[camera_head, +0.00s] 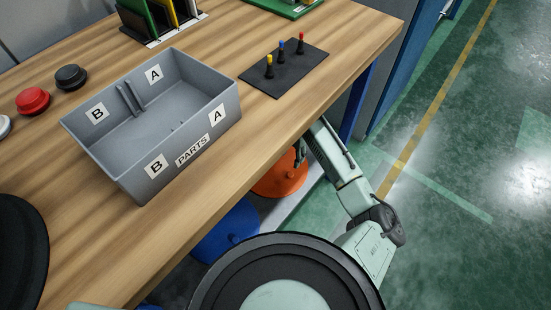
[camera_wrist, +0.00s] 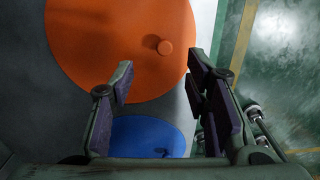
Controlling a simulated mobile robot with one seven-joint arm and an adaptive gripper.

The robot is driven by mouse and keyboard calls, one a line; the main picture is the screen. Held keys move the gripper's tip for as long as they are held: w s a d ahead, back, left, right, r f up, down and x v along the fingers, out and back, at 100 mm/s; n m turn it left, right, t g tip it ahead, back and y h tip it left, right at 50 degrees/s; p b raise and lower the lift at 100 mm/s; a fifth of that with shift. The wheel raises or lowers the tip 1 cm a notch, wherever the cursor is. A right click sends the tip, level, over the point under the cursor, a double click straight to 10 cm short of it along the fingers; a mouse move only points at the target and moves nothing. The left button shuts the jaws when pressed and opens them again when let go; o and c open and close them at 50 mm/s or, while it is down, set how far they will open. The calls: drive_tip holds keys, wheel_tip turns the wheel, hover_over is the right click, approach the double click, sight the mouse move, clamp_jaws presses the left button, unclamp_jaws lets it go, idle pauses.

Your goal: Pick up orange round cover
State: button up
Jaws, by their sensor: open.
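The orange round cover (camera_wrist: 110,45) is a large disc with a small knob (camera_wrist: 166,47) on top, at the upper part of the wrist view. In the head view the orange cover (camera_head: 280,178) shows partly below the table's edge, partly hidden by my arm and the table. My gripper (camera_wrist: 160,85) is open and empty in the wrist view. Its two fingers point toward the orange cover, with the knob in line between them and farther off. In the head view my gripper (camera_head: 300,150) is mostly hidden beside the table edge.
A blue round cover (camera_wrist: 150,138) lies beside the orange one; it also shows in the head view (camera_head: 226,232). A wooden table (camera_head: 230,160) stands above them, bearing a grey parts bin (camera_head: 190,145) and a black mat (camera_head: 285,72) with small pegs. Open green floor (camera_head: 470,150) lies to the right.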

sight(290, 174)
drive_tip(key=f, duration=0.6)
drive_tip(key=s+f, duration=0.1)
drive_tip(key=f, duration=0.3)
drive_tip(key=shift+p, duration=0.3)
drive_tip(key=shift+r, duration=0.1)
drive_tip(key=shift+c, duration=0.4)
clamp_jaws()
